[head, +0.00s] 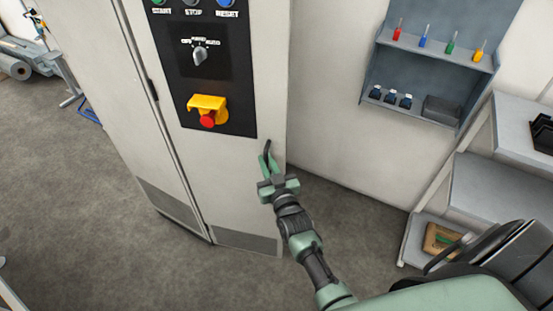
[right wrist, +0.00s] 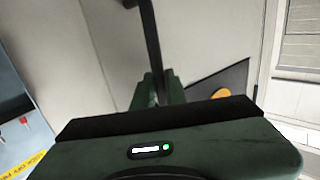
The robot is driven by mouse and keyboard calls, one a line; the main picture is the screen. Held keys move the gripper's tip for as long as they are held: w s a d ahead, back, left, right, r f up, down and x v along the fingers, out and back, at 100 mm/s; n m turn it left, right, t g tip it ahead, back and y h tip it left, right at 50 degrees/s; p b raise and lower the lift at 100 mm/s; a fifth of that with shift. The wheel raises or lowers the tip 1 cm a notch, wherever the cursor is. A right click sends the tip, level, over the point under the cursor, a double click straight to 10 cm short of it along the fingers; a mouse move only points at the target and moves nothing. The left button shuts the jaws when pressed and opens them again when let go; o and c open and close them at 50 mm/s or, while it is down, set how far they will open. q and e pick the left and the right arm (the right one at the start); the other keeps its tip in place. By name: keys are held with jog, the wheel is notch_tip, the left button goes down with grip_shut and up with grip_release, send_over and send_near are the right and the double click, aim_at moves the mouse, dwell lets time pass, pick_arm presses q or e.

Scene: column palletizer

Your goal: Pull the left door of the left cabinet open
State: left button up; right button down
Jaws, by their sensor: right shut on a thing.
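The tall light-grey cabinet (head: 215,190) fills the upper left of the head view, with a seam running down between two door panels. The panel with the controls (head: 203,68) has a black bar handle (head: 266,148) near its right edge. My right gripper (head: 267,165) is shut on this handle. In the right wrist view the dark handle (right wrist: 150,35) rises from between the green fingers of the gripper (right wrist: 158,88). The fingers hide the handle's lower part. The door looks closed, but a small gap cannot be ruled out. My left gripper is not in view.
A yellow-and-red emergency stop (head: 208,110) sticks out above and left of my right gripper. A blue-grey wall shelf (head: 433,55) holds screwdrivers at the upper right. Grey shelving (head: 490,185) stands at the right. The floor before the cabinet is clear.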

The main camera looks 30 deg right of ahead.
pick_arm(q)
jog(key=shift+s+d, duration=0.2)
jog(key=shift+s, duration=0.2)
pick_arm(e)
jog(key=shift+a+r, duration=0.1)
jog(key=shift+a, duration=0.1)
jog(key=c, duration=1.5)
grip_release()
jog(key=shift+o, duration=0.2)
jog(key=shift+w+a, duration=0.1)
jog(key=shift+a, duration=0.05)
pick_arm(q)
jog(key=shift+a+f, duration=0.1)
